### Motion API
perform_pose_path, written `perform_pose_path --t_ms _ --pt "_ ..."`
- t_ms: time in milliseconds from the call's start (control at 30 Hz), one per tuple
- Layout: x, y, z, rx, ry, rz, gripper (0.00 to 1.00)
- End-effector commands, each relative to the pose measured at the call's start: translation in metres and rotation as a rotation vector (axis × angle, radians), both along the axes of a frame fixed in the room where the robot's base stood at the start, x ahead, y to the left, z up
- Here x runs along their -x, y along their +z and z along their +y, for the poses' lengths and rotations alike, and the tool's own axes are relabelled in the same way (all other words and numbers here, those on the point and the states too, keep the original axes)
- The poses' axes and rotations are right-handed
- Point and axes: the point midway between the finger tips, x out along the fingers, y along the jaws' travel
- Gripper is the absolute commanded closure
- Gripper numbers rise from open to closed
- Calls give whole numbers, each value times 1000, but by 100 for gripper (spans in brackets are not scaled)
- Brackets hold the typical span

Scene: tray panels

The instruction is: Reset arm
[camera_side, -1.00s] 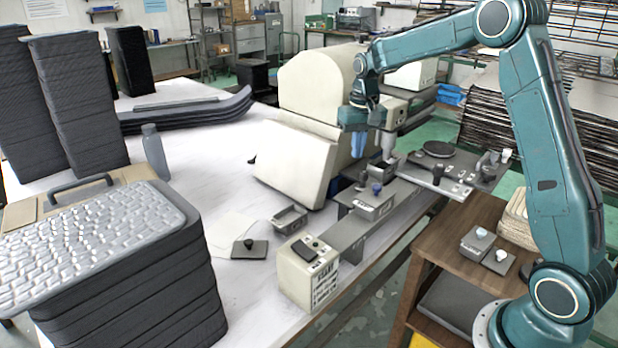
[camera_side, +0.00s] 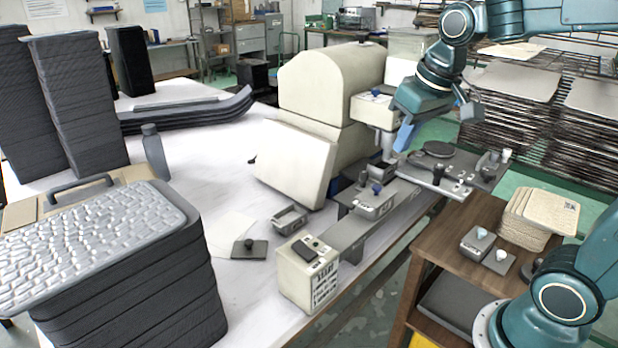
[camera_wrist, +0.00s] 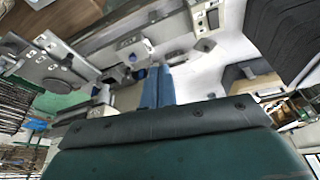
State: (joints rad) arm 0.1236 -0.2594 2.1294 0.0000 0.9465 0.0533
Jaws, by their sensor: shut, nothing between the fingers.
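My gripper (camera_side: 404,137) has blue fingers and hangs tilted in the air above the grey fixture plate (camera_side: 462,164), to the right of the cream machine (camera_side: 318,88). In the wrist view the two blue fingers of my gripper (camera_wrist: 157,72) lie side by side, closed together with nothing between them. The gripper is clear of the machine and the fixtures in the side view.
A wooden stand (camera_side: 455,225) holds a stack of beige panels (camera_side: 538,218) and two small knobbed blocks. A control box (camera_side: 308,270) sits at the white table's front edge. Stacked dark trays (camera_side: 130,290) fill the left. Wire racks (camera_side: 590,150) stand at the right.

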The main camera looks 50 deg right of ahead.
Motion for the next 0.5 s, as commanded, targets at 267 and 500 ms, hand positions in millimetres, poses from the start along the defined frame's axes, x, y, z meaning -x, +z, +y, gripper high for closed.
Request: perform_pose_path --t_ms 267,500 --pt "58 0 21 15 77 -75 100" --pt "101 -12 33 26 136 -132 100"
